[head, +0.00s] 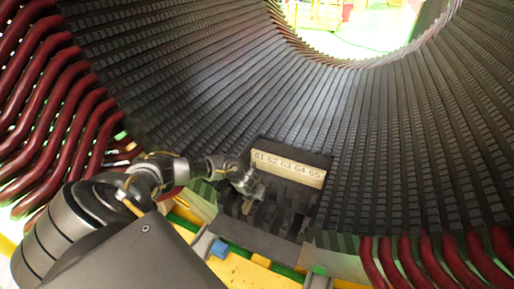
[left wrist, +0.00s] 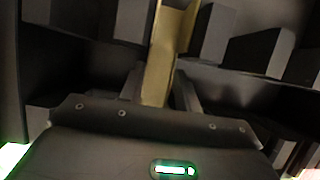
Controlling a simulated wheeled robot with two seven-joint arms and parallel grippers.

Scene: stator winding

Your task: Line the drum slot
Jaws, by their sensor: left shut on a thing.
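The drum (head: 215,75) is a large dark stator bore lined with many narrow slots. A pale label plate (head: 288,169) reading 61 62 63 64 65 sits on a dark block at its lower edge. My left gripper (head: 246,186) is at the left of this block, just below the plate's left end. In the left wrist view, my left gripper (left wrist: 158,92) is shut on a tan channel-shaped strip (left wrist: 166,55), which runs upward between dark blocks. My right gripper is not in view.
Dark red coil bars (head: 45,95) crowd the left side, and more red bars (head: 430,262) stand at the lower right. A yellow base (head: 245,272) with a small blue block (head: 219,248) lies below the dark block. The bore's far end is open and bright.

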